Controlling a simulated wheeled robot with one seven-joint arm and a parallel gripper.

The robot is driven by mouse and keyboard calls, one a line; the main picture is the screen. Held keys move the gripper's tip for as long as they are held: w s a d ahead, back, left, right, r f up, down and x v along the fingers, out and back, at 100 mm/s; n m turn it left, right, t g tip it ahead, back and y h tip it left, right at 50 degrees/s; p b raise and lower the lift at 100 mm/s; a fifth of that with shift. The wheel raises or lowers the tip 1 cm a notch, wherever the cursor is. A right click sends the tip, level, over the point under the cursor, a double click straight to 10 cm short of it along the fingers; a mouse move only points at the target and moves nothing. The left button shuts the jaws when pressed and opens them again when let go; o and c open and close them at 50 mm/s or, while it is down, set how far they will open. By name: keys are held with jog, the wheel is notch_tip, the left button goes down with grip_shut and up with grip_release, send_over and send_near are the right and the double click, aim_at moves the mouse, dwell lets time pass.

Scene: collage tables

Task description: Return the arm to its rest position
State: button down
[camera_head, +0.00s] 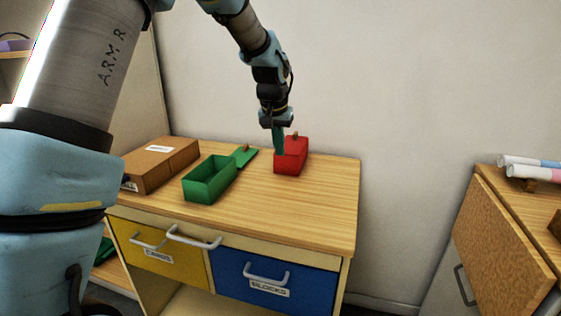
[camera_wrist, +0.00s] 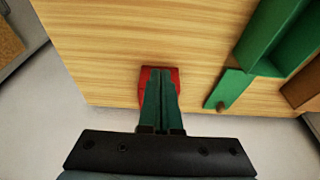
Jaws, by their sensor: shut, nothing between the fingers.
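My arm reaches out over the wooden cabinet top (camera_head: 315,205). My gripper (camera_head: 278,152) points down beside and partly in front of the red box (camera_head: 291,160); I cannot tell whether it touches the box. In the wrist view my gripper (camera_wrist: 162,75) has its green fingers together with nothing between them. They cover most of the red box (camera_wrist: 146,76) there. The red box appears closed, with a small brown knob on top.
An open green box (camera_head: 208,180) stands left of the red box, its green lid (camera_head: 244,156) lying behind it. A brown cardboard box (camera_head: 160,164) is at the left. The front-right tabletop is bare. Another table (camera_head: 510,215) with rolls stands at the right.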

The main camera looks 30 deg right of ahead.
jog(key=shift+s+a+r, duration=0.1)
jog(key=shift+a+r, duration=0.05)
jog(key=shift+r, duration=0.25)
jog(key=a+f+n+y, duration=0.1)
jog(key=a+n, duration=0.2)
jog(key=a, duration=1.8)
jog(key=s+a+f+n, duration=0.1)
jog(key=s+a+n, duration=0.1)
jog(key=s+a, duration=0.4)
jog(key=s+a+f+n+y, duration=0.1)
jog(key=s+a+f+n, duration=0.1)
jog(key=s+a, duration=0.5)
jog(key=a, duration=0.4)
jog(key=shift+a+f+g, duration=0.25)
jog(key=shift+a+g, duration=0.05)
jog(key=shift+g, duration=0.1)
